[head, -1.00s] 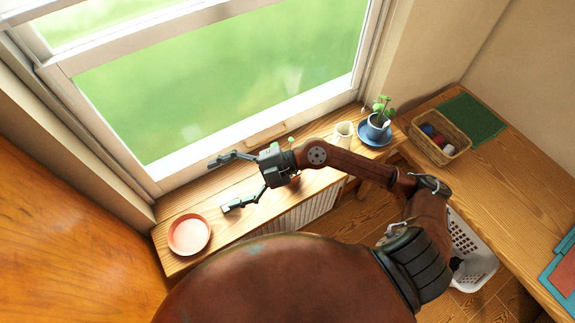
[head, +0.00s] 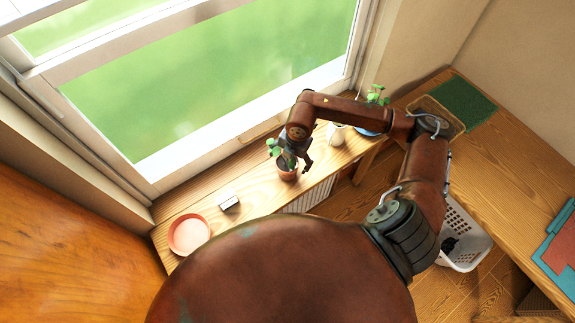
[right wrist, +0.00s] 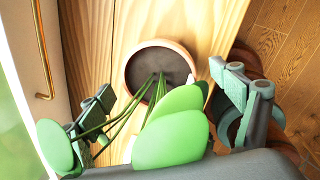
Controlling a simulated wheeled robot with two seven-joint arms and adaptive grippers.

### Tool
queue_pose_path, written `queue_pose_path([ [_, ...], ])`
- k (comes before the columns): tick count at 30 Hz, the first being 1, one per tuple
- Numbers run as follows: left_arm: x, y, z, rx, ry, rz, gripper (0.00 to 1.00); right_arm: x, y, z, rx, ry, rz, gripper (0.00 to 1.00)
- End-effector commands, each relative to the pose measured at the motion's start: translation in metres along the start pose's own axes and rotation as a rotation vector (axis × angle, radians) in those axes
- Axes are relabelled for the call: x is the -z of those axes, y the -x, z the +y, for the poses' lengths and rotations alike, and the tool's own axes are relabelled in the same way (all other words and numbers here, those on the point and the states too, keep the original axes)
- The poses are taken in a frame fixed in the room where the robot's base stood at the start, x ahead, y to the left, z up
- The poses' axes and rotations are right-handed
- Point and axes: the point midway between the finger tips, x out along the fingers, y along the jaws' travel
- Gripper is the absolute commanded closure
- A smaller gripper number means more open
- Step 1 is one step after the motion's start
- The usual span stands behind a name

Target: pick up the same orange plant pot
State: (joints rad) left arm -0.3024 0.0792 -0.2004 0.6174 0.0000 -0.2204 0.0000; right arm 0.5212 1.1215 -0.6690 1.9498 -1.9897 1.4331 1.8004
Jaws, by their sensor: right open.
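The orange plant pot (head: 287,172) stands upright on the wooden window-side bench, with a green-leaved plant (head: 272,147) in it. In the right wrist view, the pot's rim (right wrist: 190,54) and dark soil (right wrist: 158,74) show, with big leaves (right wrist: 172,138) close to the camera. My right gripper (head: 298,160) is directly above the pot, pointing down. It is open, its two fingers (right wrist: 165,105) spread on either side of the plant's stems and leaves. The pot's lower part is hidden in the wrist view. My left gripper is not in view.
An orange saucer (head: 189,235) and a small dark block (head: 229,202) lie on the bench left of the pot. A cream jug (head: 337,133) and a blue pot (head: 367,131), partly behind my arm, stand to the right. The window (head: 210,90) runs close behind the bench.

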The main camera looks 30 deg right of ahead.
Motion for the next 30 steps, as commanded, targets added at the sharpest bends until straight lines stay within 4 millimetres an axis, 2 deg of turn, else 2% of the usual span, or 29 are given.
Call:
queue_pose_path([
  [6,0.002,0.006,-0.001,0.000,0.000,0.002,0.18,0.001,-0.021,0.001,-0.001,0.003,0.002,0.14],
  [13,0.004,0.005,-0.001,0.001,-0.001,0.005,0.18,0.001,-0.023,0.001,-0.001,0.004,0.002,0.14],
  [30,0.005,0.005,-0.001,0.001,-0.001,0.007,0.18,0.001,-0.023,0.002,-0.002,0.004,0.002,0.53],
])
